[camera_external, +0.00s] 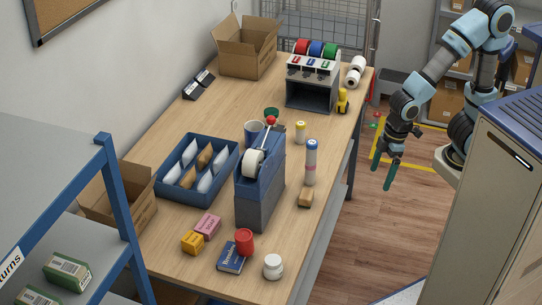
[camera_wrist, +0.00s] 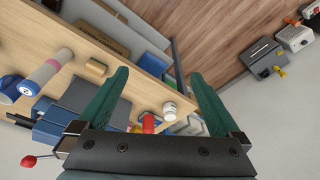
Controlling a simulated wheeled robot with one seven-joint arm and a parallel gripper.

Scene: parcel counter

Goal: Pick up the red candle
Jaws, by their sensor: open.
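The red candle (camera_external: 244,242) is a short red cylinder standing upright near the front of the counter, close against a blue book (camera_external: 231,258). In the wrist view the red candle (camera_wrist: 149,123) shows low between the fingers, its lower part cut off by my gripper's body. My gripper (camera_external: 383,172) has two green fingers, spread open and empty. It hangs over the floor to the right of the counter, well away from the candle. In the wrist view my gripper (camera_wrist: 159,76) frames the counter edge between its fingers.
A pink-and-blue bottle (camera_external: 311,162) and tan block (camera_external: 305,197) stand near the right edge. The cabinet (camera_external: 480,200) is at right.

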